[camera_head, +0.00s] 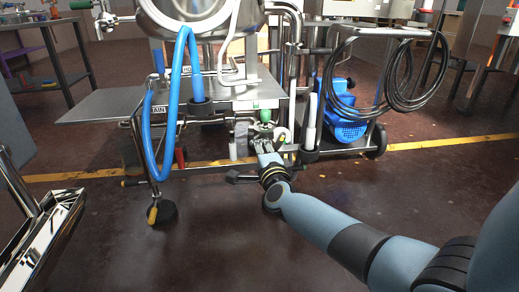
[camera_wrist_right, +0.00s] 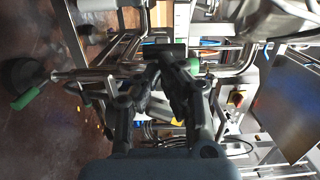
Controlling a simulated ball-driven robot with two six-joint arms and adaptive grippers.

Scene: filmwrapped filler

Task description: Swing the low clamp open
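My right gripper (camera_head: 264,147) reaches in from the lower right to the low front of the steel machine, close below a green fitting (camera_head: 265,116). In the right wrist view the dark fingers of my right gripper (camera_wrist_right: 165,72) come close together. A dark block-like piece (camera_wrist_right: 165,50) lies at or just beyond their tips. I cannot tell whether they grip it, or whether it belongs to the low clamp. The clamp is not clearly made out among the dark metal parts. My left gripper is not in view.
The wheeled steel machine (camera_head: 225,103) has a flat side shelf (camera_head: 100,113) and a looping blue hose (camera_head: 147,130). A blue pump (camera_head: 345,112) and coiled black cable (camera_head: 402,80) stand to the right. The dark floor in front is mostly clear.

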